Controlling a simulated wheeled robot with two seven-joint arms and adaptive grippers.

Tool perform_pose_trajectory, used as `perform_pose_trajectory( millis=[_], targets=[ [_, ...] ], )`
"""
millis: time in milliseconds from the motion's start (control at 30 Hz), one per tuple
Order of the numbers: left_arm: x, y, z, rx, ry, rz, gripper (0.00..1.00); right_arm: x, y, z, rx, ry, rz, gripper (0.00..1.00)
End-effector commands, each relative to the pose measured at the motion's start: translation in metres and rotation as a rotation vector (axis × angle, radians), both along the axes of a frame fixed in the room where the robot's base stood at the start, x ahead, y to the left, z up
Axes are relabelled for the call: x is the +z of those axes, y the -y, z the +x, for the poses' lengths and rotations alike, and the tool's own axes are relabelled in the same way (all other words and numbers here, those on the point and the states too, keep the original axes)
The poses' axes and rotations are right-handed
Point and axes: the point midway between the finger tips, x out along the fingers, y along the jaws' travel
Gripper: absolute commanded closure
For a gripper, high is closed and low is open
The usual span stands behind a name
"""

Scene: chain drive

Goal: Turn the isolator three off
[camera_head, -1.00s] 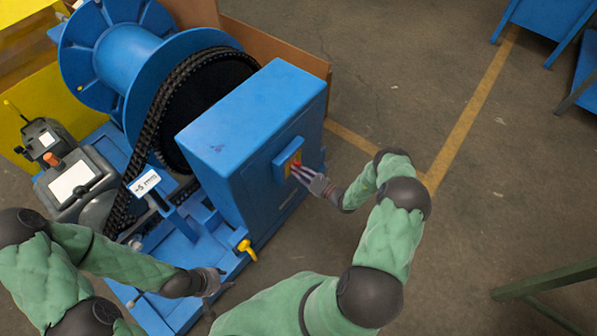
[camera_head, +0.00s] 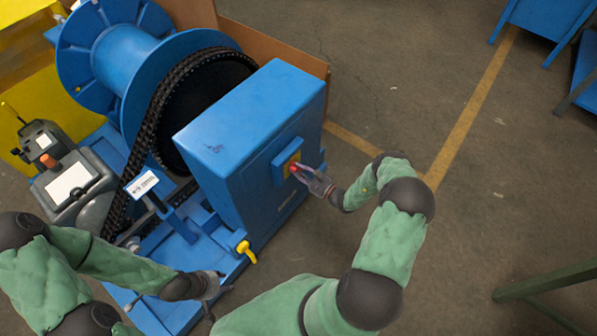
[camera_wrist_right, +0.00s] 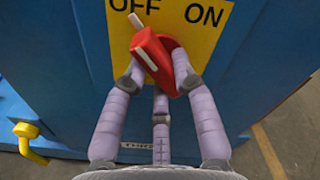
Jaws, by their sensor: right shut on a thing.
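The isolator has a red handle (camera_wrist_right: 158,60) on a yellow plate (camera_wrist_right: 188,18) marked OFF and ON. The handle is tilted, its pale tip up and left, just beside the word OFF. My right gripper (camera_wrist_right: 158,78) is shut on the red handle, with fingers on both sides of it. In the head view the handle is a small red spot (camera_head: 294,168) on the side of the blue cabinet (camera_head: 250,130), with my right gripper (camera_head: 301,171) at it. No number on the isolator can be read. My left gripper (camera_head: 222,293) is empty, fingers apart, near the blue base.
A yellow lever (camera_head: 246,250) sticks out low on the blue frame; it also shows in the right wrist view (camera_wrist_right: 30,143). A chain (camera_head: 152,130) runs around the wheel beside the blue drum (camera_head: 125,65). A white label (camera_head: 142,184) stands near it.

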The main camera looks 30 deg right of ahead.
Motion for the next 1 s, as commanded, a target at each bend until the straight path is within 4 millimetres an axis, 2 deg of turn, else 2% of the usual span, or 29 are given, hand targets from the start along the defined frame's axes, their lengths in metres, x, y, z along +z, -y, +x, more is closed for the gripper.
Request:
perform_pose_trajectory(
  millis=[300,767,800,833,867,1000],
  targets=[
    [-0.0010,0.0000,0.0001,0.000,0.000,0.000,0.60,-0.0006,0.0007,0.0001,0.000,0.031,-0.078,1.00],
    [-0.0010,0.0001,0.0000,0.000,0.000,0.000,0.60,-0.0007,0.0006,0.0000,0.000,0.035,-0.088,1.00],
    [-0.0010,0.0001,0.0000,0.000,0.000,0.000,0.60,-0.0007,0.0006,0.0000,0.000,0.035,-0.088,0.61],
    [-0.0010,0.0001,0.0000,0.000,0.000,0.000,0.60,-0.0007,0.0006,0.0000,0.000,0.035,-0.088,0.53],
    [-0.0010,0.0001,0.0000,0.000,0.000,0.000,0.60,-0.0005,0.0006,0.0000,0.000,0.035,-0.087,0.48],
    [-0.0010,0.0000,0.0001,0.000,0.000,0.000,0.60,-0.0004,0.0006,0.0001,0.000,0.035,-0.087,0.48]
  ],
)
